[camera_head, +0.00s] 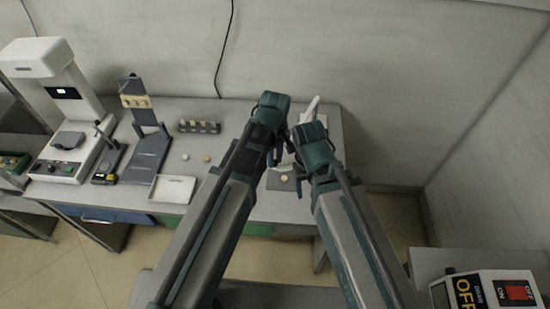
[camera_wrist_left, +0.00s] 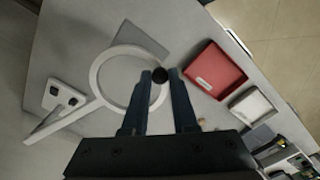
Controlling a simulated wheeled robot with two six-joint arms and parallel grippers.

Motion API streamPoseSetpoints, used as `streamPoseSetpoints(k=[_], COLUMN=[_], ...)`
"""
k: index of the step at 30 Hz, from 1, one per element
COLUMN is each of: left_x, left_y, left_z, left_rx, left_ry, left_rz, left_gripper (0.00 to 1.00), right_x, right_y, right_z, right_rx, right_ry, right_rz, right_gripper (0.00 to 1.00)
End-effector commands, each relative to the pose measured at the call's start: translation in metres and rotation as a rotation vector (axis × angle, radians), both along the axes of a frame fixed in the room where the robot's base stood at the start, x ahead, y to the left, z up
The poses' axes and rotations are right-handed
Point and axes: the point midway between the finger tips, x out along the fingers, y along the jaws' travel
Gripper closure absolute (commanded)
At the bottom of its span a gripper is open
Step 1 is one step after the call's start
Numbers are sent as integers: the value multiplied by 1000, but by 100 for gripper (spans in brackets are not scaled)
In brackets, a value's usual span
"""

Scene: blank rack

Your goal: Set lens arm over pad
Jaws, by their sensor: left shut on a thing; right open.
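The white lens arm shows in the left wrist view as a large ring (camera_wrist_left: 98,79) on a straight bar (camera_wrist_left: 62,122). A dark round knob (camera_wrist_left: 159,75) sits at the ring's rim. My left gripper (camera_wrist_left: 160,78) is shut on this knob, at the ring's right side. In the head view my left gripper (camera_head: 273,157) is mostly hidden by its own arm, and part of a white piece (camera_head: 311,110) shows behind. My right gripper (camera_head: 299,184) is open beside it, over the table. A dark grey flat patch (camera_head: 273,184) lies below them; I cannot tell whether it is the pad.
A red tray (camera_wrist_left: 235,78) and a white tray (camera_wrist_left: 237,106) lie right of the ring. The head view shows the white tray (camera_head: 172,196), a blue stand (camera_head: 150,155), a block rack (camera_head: 199,127) and a white instrument (camera_head: 55,165) on the left. A wall closes the back.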

Motion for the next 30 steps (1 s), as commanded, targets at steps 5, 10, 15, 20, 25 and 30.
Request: streamPoseSetpoints(k=[5, 10, 15, 20, 25, 30], left_x=[0, 0, 0, 0, 0, 0], left_y=[0, 0, 0, 0, 0, 0], left_z=[0, 0, 0, 3, 14, 34], left_rx=[-1, -1, -1, -1, -1, -1], left_ry=[0, 0, -1, -1, -1, -1], left_rz=[0, 0, -1, -1, -1, -1], left_gripper=[61, 44, 44, 44, 44, 44], right_x=[0, 0, 0, 0, 0, 0], right_y=[0, 0, 0, 0, 0, 0], right_z=[0, 0, 0, 3, 14, 34], right_rx=[0, 0, 0, 0, 0, 0], right_ry=[0, 0, 0, 0, 0, 0], right_rz=[0, 0, 0, 0, 0, 1], right_gripper=[40, 40, 40, 40, 40, 40])
